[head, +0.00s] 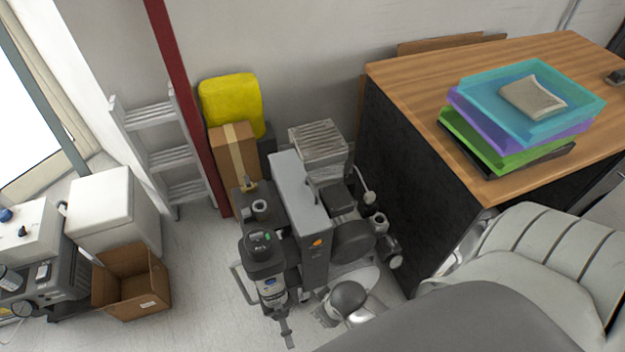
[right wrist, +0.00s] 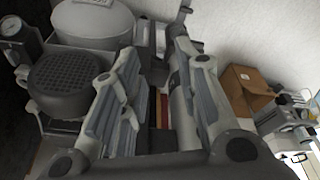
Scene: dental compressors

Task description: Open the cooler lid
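A white box (head: 112,212), the only thing here that looks like a cooler, stands at the left in the head view. Its top looks closed; I cannot make out a separate lid or handle. My right gripper (head: 330,310) is low in the middle of the head view, beside the compressor and well to the right of the white box. In the right wrist view my right gripper (right wrist: 158,58) has its two fingers apart with nothing held between them. My left gripper is in neither view.
A grey dental compressor (head: 303,195) stands mid-floor; its dark ribbed cap (right wrist: 66,86) is close by my right gripper. An open cardboard box (head: 130,283) sits before the white box. A ladder (head: 160,150), red post (head: 185,95) and wooden-topped desk (head: 420,85) surround the floor.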

